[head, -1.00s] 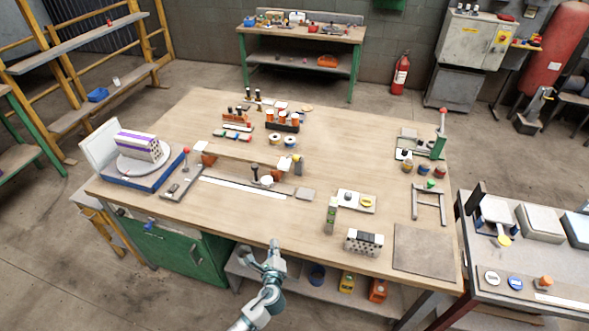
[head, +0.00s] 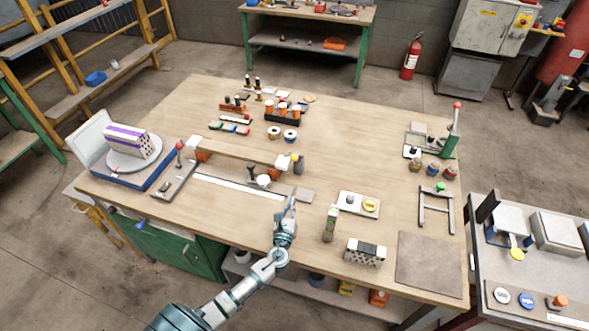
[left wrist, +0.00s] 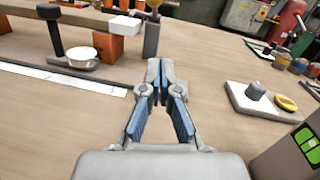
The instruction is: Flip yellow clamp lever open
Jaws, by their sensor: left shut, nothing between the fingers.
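A wooden bar fixture (head: 240,152) lies across the table, with orange-brown blocks and white pads at its ends. At its right end stands a small grey post with a yellow part (head: 296,158), likely the yellow clamp lever; its exact pose is too small to tell. In the left wrist view the yellow part (left wrist: 153,4) is at the top edge, partly cut off. My left gripper (head: 291,203) is over the table's front part, nearer than the fixture and apart from it. In the left wrist view its fingertips (left wrist: 160,72) are together and empty. My right gripper is not in view.
A white plate (head: 352,209) with a grey knob and a yellow knob lies right of my gripper. A grey-green device (head: 330,224) and a hollow brick (head: 365,252) stand near the front edge. A black-topped post and white cup (head: 263,181) stand by the ruler strip (head: 235,190).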

